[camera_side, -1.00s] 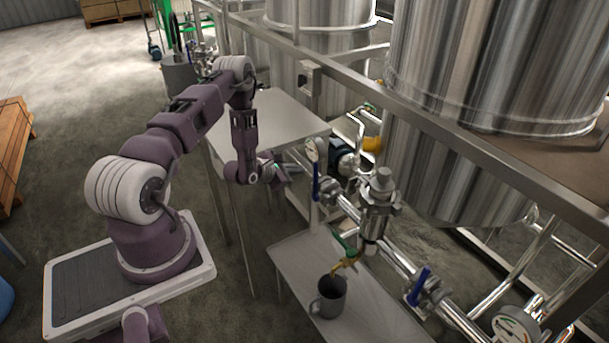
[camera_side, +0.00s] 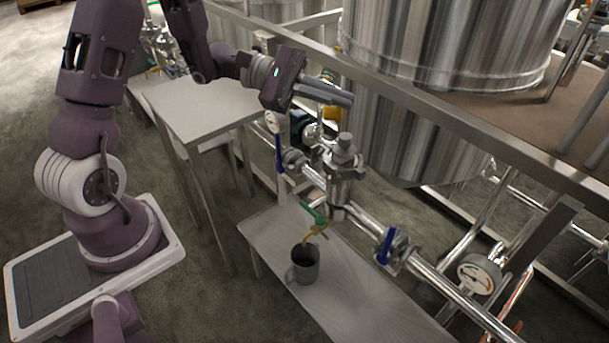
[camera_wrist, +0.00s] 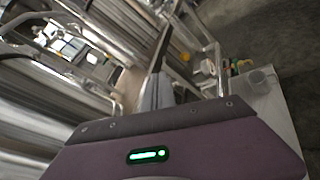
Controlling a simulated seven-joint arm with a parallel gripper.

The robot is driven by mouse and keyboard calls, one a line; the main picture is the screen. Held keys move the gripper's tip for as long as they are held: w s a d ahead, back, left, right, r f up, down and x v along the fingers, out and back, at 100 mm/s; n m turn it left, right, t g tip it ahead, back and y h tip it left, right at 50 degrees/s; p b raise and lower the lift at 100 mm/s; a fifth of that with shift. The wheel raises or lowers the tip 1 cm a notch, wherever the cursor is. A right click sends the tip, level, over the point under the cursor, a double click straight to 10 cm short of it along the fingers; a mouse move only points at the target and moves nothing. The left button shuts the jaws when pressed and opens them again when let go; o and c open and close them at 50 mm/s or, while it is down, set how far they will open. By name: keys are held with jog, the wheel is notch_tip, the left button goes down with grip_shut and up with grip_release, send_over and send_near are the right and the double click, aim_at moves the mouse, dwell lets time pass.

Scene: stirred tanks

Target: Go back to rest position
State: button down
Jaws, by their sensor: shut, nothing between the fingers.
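My gripper (camera_side: 338,94) is raised in the side view, in front of the large steel tank and above the pipework. Its grey fingers point right and are together, with nothing between them. In the wrist view the fingers (camera_wrist: 157,92) show beyond the purple gripper body. A grey mug (camera_side: 304,264) stands upright on the low metal table (camera_side: 262,222), below and apart from my gripper. A yellowish spout or stream hangs over the mug; I cannot tell which.
A valve assembly (camera_side: 340,170) with a green handle (camera_side: 312,212) and blue handles (camera_side: 386,245) stands below my gripper. A steel rail (camera_side: 430,108) runs close by, in front of the tank (camera_side: 450,45). A taller metal table (camera_side: 200,108) at left is bare.

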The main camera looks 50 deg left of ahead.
jog(key=s+d+r+m+g+y, duration=0.1)
jog(key=s+d+r+m+g, duration=0.1)
jog(key=s+d+m+g, duration=0.35)
jog(key=s+d+r+m+g+y, duration=0.1)
jog(key=s+d+r+m+g, duration=0.15)
jog(key=s, duration=0.55)
jog(key=s+a+f+m+y, duration=0.1)
jog(key=s+a+m+y, duration=0.1)
jog(key=s+m+y, duration=0.65)
jog(key=s+a+r+t+y, duration=0.1)
jog(key=s+a+t+y, duration=0.2)
jog(key=a+t, duration=0.2)
jog(key=a, duration=0.2)
jog(key=shift+s+a+r, duration=0.15)
jog(key=shift+s+a, duration=0.15)
jog(key=shift+a, duration=0.05)
